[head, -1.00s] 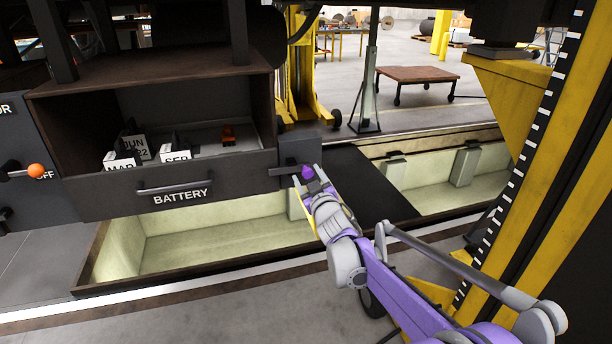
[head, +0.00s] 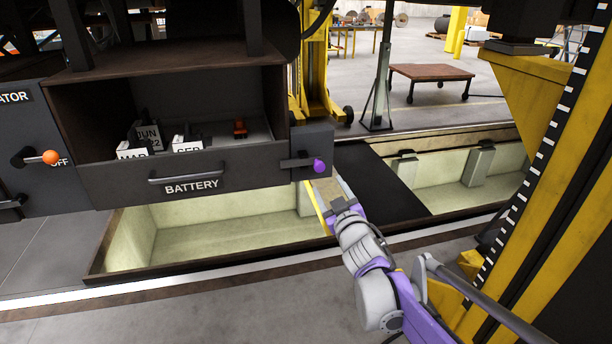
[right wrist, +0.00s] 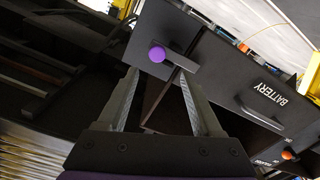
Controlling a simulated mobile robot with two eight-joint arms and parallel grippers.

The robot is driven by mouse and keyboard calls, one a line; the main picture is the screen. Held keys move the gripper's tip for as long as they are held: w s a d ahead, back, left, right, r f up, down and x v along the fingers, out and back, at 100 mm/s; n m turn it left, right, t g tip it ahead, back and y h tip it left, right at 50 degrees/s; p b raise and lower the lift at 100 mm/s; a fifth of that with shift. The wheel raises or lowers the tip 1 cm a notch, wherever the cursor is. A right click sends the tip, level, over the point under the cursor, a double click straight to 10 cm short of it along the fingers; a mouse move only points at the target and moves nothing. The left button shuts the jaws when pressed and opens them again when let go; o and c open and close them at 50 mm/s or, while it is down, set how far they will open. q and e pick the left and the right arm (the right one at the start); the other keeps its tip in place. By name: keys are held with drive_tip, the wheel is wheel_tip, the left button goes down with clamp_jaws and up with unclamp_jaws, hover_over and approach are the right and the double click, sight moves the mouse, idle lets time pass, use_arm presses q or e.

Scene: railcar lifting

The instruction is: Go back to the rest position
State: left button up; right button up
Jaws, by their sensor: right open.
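My right gripper (head: 326,192) is open and empty in the head view, just below and right of the purple knob (head: 320,166) on the battery box. In the right wrist view its two fingers (right wrist: 160,95) stand apart. The purple knob also shows there (right wrist: 157,54), beyond the fingertips and not touched by them. The battery drawer front (head: 185,184) carries a handle and the word BATTERY. My left gripper is not in view.
An orange knob (head: 50,157) sits on the panel at the left. Month cards (head: 187,144) and a small red part (head: 240,127) lie in the box. A yellow lifting column (head: 545,200) stands close at the right. An open pit (head: 215,235) lies below.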

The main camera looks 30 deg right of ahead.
drive_tip(key=s+a+f+g+y, duration=0.1)
drive_tip(key=s+a+f+g, duration=0.3)
drive_tip(key=s, duration=0.5)
drive_tip(key=s+a+f+m+g+y+p, duration=0.1)
drive_tip(key=s+a+f+g, duration=0.3)
drive_tip(key=s+a+f, duration=0.4)
drive_tip(key=s+a+f+g+y+p, duration=0.1)
drive_tip(key=s+a+f+g, duration=0.3)
drive_tip(key=s, duration=0.6)
wheel_tip(320, 180, down, 4)
drive_tip(key=shift+s+a+r+m+y, duration=0.1)
drive_tip(key=shift+s+a+m+y, duration=0.3)
drive_tip(key=shift+a, duration=0.7)
